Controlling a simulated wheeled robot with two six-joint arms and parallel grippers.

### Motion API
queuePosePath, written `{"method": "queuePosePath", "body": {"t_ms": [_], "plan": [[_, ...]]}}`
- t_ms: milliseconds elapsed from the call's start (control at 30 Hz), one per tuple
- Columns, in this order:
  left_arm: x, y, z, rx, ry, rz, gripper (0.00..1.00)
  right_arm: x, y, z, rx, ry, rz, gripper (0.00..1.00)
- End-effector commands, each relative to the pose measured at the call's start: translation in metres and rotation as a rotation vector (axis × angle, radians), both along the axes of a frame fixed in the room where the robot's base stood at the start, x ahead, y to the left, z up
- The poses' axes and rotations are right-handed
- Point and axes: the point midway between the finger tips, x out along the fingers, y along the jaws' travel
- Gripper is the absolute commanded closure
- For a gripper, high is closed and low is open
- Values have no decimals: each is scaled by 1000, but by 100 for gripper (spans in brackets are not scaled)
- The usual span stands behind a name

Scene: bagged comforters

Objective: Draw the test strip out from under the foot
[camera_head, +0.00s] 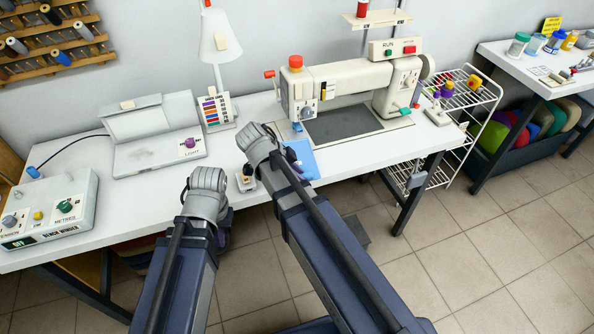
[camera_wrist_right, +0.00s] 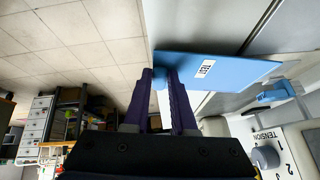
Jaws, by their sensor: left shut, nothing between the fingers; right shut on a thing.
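The light blue test strip (camera_head: 304,162) lies at the table's front edge, before the sewing machine (camera_head: 345,84). In the right wrist view the strip (camera_wrist_right: 225,66) is a flat blue sheet with a white TEST label. My right gripper (camera_wrist_right: 168,88) is shut on a rounded blue tab at its near edge. The blue foot (camera_wrist_right: 278,91) shows beside the strip's far end in that view and below the machine head (camera_head: 297,127).
A small pale block (camera_head: 246,181) sits left of the strip. A lamp (camera_head: 217,50), a flat device with a purple knob (camera_head: 160,152) and a bobbin winder box (camera_head: 50,210) stand farther left. A wire rack (camera_head: 465,110) is at right.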

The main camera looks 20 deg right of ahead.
Motion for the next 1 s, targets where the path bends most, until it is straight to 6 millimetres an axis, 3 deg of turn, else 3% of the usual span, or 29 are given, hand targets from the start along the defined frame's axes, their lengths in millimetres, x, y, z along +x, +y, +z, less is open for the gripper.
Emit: {"method": "queuePosePath", "body": {"t_ms": [267,800,1000], "plan": [[0,0,0,0,0,0,100,-1,0,0,0,0,0,100],[0,0,1,0,0,0,100,-28,-1,1,0,0,0,100],[0,0,1,0,0,0,100,-30,-1,1,0,0,0,100]]}}
